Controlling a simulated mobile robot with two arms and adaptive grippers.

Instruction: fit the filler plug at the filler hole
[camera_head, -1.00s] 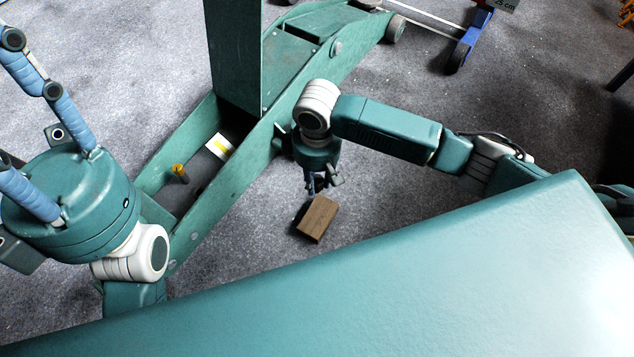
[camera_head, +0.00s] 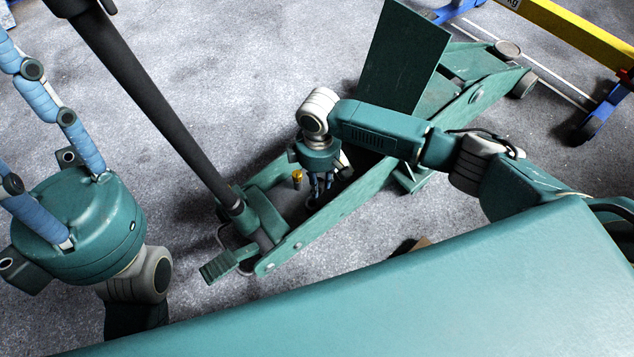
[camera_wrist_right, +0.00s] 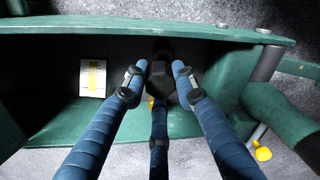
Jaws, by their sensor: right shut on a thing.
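My right gripper (camera_head: 318,196) reaches down into the open bay of the green trolley jack (camera_head: 350,205). In the right wrist view its blue fingers (camera_wrist_right: 158,82) are closed around a small dark piece (camera_wrist_right: 172,84), which seems to be the filler plug; the fingers hide much of it. A bit of yellow shows beside the fingertips. I cannot make out the filler hole; the gripper covers that part of the bay. A brass-yellow knob (camera_head: 297,175) stands just left of the gripper.
The jack's black handle (camera_head: 150,100) slants up from its near end, beside a green pedal (camera_head: 218,266). A tall green plate (camera_head: 405,55) rises behind the bay. A pale label (camera_wrist_right: 93,78) lies in the bay. A brown block (camera_head: 421,243) is partly hidden on the floor.

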